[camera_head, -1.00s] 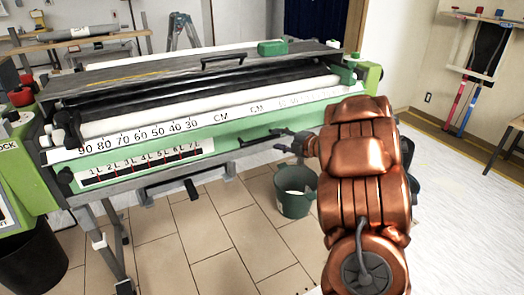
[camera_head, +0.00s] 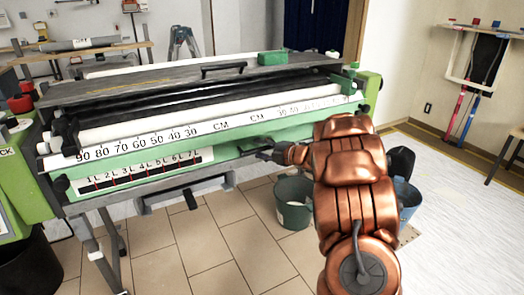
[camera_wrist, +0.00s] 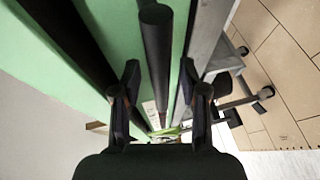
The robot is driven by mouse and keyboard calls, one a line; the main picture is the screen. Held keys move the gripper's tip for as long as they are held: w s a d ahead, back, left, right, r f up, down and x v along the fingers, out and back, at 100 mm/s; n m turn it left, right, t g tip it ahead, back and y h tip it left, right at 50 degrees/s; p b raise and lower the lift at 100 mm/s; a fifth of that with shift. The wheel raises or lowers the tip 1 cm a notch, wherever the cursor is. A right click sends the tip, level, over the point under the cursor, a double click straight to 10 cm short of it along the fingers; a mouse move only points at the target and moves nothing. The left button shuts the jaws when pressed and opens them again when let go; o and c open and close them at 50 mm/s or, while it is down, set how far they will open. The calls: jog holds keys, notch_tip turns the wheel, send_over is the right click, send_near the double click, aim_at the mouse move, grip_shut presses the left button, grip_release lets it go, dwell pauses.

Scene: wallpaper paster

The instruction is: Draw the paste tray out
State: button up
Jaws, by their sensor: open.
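The paste tray (camera_head: 228,153) is the long green front with the 1L to 7L scale, low on the pasting machine; it appears seated under the body. Its dark handle (camera_head: 253,143) is near the middle, partly hidden by my gripper (camera_head: 272,150). In the wrist view the handle is a black bar (camera_wrist: 156,50) running away from the camera. My open gripper (camera_wrist: 160,80) has one finger on each side of the bar in that picture, with gaps on both sides. Whether the bar lies at fingertip depth is hard to tell.
A dark green bucket (camera_head: 293,203) stands on the tiled floor below the machine, beside my arm. A blue bucket (camera_head: 408,199) is partly hidden behind my arm. The machine's legs (camera_head: 106,250) stand at the left. The tiled floor (camera_head: 215,250) in front is clear.

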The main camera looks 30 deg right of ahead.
grip_shut()
dwell(0.3)
dwell(0.4)
